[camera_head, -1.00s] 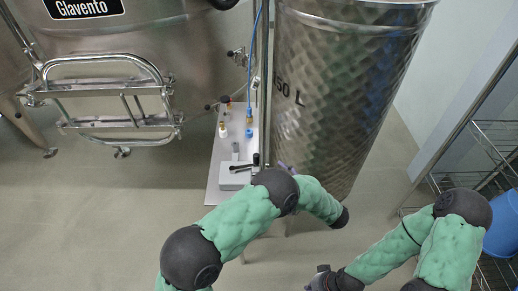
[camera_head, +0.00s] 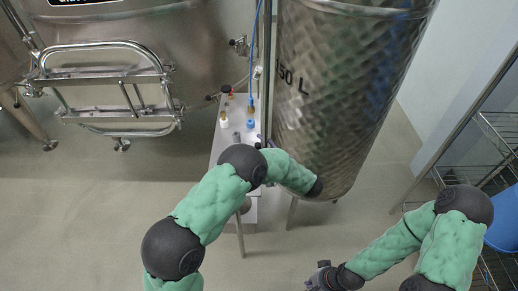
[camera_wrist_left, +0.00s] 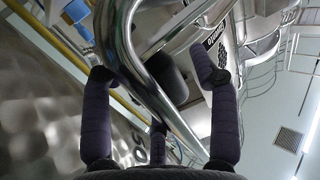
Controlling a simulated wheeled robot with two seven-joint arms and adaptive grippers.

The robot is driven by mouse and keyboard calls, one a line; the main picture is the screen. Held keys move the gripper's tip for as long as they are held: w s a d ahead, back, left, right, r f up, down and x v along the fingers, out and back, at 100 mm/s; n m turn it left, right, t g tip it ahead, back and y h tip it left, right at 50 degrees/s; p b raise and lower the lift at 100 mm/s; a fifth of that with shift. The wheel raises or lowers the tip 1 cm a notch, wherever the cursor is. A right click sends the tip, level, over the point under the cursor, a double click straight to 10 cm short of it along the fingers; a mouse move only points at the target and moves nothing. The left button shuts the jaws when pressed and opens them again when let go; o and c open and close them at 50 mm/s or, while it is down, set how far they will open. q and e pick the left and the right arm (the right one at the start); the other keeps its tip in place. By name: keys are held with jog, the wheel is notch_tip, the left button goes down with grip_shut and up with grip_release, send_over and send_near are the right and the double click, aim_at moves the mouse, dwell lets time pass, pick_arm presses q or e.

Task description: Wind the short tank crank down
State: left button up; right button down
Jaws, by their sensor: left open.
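The short 150 L tank (camera_head: 335,110), with dimpled steel sides, stands right of centre in the head view. The crank cannot be made out there; my left arm covers that spot. In the left wrist view a dark rounded piece (camera_wrist_left: 168,78), possibly the crank's grip, lies between my fingers, partly behind a bent steel tube (camera_wrist_left: 135,60). My left gripper (camera_wrist_left: 160,88) is open, its fingers spread on both sides of them; firm contact cannot be told. In the head view it is mostly hidden behind my arm. My right gripper (camera_head: 322,279) hangs low at bottom centre, its fingers unclear.
A large steel vat (camera_head: 200,50) with a tubular frame (camera_head: 110,90) stands on the left. A narrow white bench (camera_head: 220,150) holds small bottles beside the short tank. A wire shelf (camera_head: 500,130) with a blue container (camera_head: 503,225) is at right. Floor is clear at lower left.

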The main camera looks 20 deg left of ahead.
pick_arm(q)
grip_shut()
jog(key=shift+w+a+p, duration=0.35)
jog(key=shift+w+p, duration=0.2)
jog(key=shift+p, duration=0.05)
grip_release()
jog(key=shift+d, duration=0.1)
jog(key=v, duration=1.2)
